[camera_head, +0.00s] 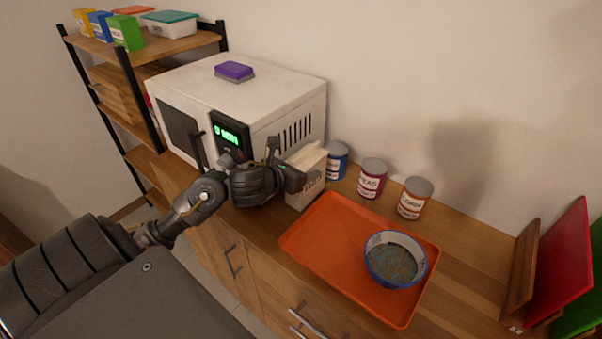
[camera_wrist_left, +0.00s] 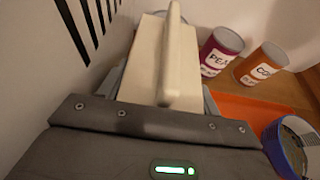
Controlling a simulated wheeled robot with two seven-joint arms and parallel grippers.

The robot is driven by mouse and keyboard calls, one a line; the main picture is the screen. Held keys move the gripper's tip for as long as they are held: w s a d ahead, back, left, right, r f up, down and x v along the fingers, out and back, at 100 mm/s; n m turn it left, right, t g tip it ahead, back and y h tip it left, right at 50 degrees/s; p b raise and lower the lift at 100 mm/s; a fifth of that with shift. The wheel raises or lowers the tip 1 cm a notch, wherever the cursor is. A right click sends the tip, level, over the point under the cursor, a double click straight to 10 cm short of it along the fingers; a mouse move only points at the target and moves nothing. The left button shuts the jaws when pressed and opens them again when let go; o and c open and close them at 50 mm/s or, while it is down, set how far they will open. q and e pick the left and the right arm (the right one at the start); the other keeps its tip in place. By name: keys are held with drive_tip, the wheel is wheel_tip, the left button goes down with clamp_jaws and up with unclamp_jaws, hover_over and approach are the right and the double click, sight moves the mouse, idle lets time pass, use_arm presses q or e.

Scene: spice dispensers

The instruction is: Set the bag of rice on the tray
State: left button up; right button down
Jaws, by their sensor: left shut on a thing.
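The bag of rice (camera_head: 308,190) is a cream-coloured pack with dark lettering, upright beside the tray's far left corner in the head view. It also shows in the left wrist view (camera_wrist_left: 160,62), where it fills the space in front of the gripper. My left gripper (camera_head: 291,176) is shut on the bag from its left side. Whether the bag touches the counter is hard to tell. The orange tray (camera_head: 325,235) lies on the counter to the right of the bag. A blue-rimmed bowl with speckled contents (camera_head: 395,260) stands on the tray's right part. My right gripper is not in view.
A white microwave (camera_head: 285,103) with a purple sponge (camera_head: 234,71) on top stands behind and left of the bag. Several cans, including the peas can (camera_head: 371,180) and corn can (camera_head: 414,198), stand behind the tray. The tray's left part is clear.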

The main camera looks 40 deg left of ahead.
use_arm(q)
drive_tip(key=shift+f, duration=0.15)
drive_tip(key=shift+f, duration=0.1)
drive_tip(key=o, duration=1.7)
drive_tip(key=shift+s, duration=0.1)
drive_tip(key=p+v, duration=0.5)
drive_tip(key=v, duration=0.7)
drive_tip(key=shift+p, duration=0.35)
